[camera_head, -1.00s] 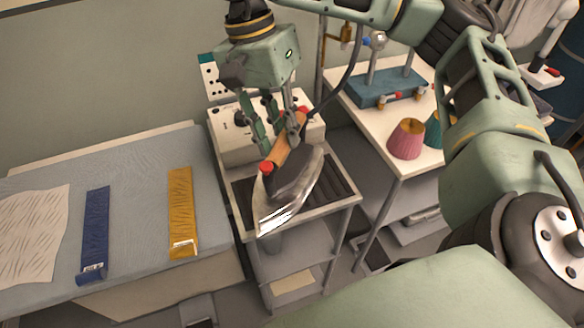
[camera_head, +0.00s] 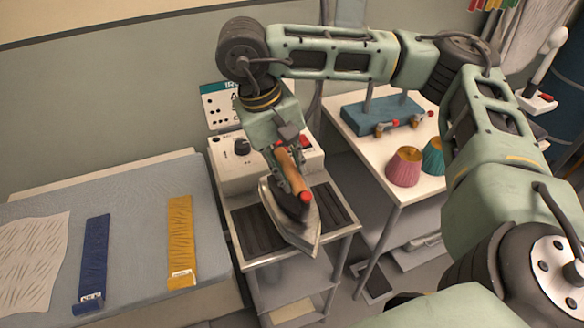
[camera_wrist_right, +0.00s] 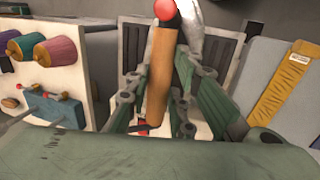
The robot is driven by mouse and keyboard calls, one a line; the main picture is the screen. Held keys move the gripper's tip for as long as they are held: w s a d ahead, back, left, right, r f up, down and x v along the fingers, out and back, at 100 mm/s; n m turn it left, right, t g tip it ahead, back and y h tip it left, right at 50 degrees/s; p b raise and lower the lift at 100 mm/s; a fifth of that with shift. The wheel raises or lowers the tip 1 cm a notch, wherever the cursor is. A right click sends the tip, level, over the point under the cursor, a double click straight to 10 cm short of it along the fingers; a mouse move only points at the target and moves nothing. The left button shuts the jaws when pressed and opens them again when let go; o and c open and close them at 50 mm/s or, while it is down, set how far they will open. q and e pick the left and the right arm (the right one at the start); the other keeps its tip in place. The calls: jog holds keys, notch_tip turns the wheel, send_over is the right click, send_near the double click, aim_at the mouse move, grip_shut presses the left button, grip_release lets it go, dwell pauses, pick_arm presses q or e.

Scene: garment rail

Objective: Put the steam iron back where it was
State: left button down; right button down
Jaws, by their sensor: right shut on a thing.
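The steam iron has a wooden handle with red ends and a pale metal sole (camera_head: 300,236). My right gripper (camera_head: 287,172) is shut on its handle, over the small metal trolley (camera_head: 290,258) with dark ribbed pads on top. The iron's tip points to the front of the trolley, and its body covers the middle of the top between the pads. I cannot tell whether the sole touches the top. In the right wrist view the handle (camera_wrist_right: 158,75) lies between the fingers, and part of the sole (camera_wrist_right: 205,22) shows beyond. My left gripper is not in view.
A white-grey control box (camera_head: 228,158) stands at the trolley's back. The padded board (camera_head: 140,225) on the left carries a blue strip (camera_head: 93,258) and a yellow strip (camera_head: 180,235). A white table (camera_head: 372,160) on the right holds pink (camera_head: 404,168) and teal shades.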

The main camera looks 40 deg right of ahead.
aim_at(282, 152)
jog(key=w+f, duration=0.1)
jog(key=w+d+f+p, duration=0.1)
jog(key=w, duration=0.1)
jog(key=w+d+f, duration=0.1)
jog(key=w, duration=0.1)
jog(key=shift+d+p, duration=0.1)
jog(key=shift+p, duration=0.2)
jog(key=shift+a+p+x, duration=0.15)
jog(key=shift+p+x, duration=0.3)
jog(key=shift+x, duration=0.3)
jog(key=shift+a+p+x, duration=0.15)
jog(key=shift+p+x, duration=0.25)
jog(key=shift+x, duration=0.35)
jog(key=shift+w+f, duration=0.15)
jog(key=shift+f, duration=0.45)
jog(key=shift+f, duration=0.2)
jog(key=c, duration=1.5)
grip_release()
jog(key=shift+c, duration=0.2)
